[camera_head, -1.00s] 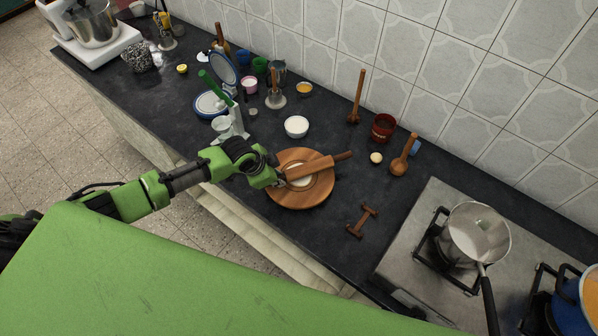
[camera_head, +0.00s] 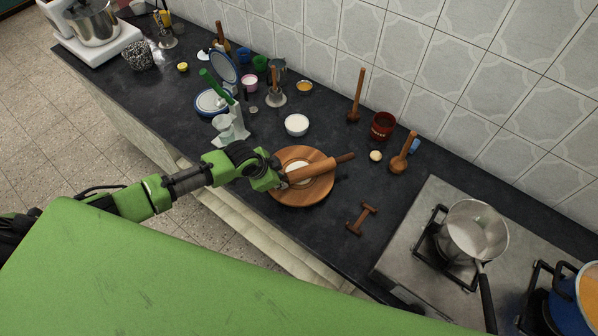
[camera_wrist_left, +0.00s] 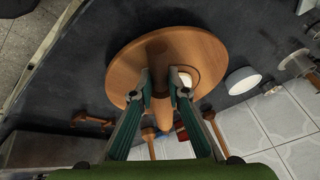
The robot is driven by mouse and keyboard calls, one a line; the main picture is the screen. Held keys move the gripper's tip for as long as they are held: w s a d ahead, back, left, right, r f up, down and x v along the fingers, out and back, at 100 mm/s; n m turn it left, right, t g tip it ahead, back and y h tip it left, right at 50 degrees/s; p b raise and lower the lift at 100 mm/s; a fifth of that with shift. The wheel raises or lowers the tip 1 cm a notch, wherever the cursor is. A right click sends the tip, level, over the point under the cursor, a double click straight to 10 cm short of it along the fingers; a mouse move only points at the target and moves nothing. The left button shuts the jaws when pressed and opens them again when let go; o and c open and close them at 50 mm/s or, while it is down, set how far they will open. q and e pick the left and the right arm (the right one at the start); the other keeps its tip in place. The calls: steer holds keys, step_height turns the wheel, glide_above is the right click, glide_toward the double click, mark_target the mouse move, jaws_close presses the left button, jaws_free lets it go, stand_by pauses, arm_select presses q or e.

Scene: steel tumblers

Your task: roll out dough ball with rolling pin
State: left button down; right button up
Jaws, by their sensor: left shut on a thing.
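The pale dough (camera_head: 298,167) is on the board, partly hidden under and beside the pin. In the left wrist view my fingers (camera_wrist_left: 162,98) stand on both sides of the pin, and the dough (camera_wrist_left: 184,78) shows beside it on the board (camera_wrist_left: 123,72). Whether the pin presses the dough is hard to tell. A small dough-coloured ball (camera_head: 376,156) lies on the counter. My right gripper is not in view.
A white bowl (camera_head: 297,125) stands behind the board. Counter between board and stand is clear.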

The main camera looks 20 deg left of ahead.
arm_select(q)
steer(key=shift+w+a+b, duration=1)
steer(key=shift+w+a, duration=0.55)
steer(key=shift+w, duration=0.3)
steer(key=shift+r, duration=0.1)
step_height(320, 180, up, 2)
steer(key=p, duration=0.2)
steer(key=shift+r+p, duration=0.25)
steer(key=shift+p, duration=0.1)
steer(key=shift+r, duration=2.15)
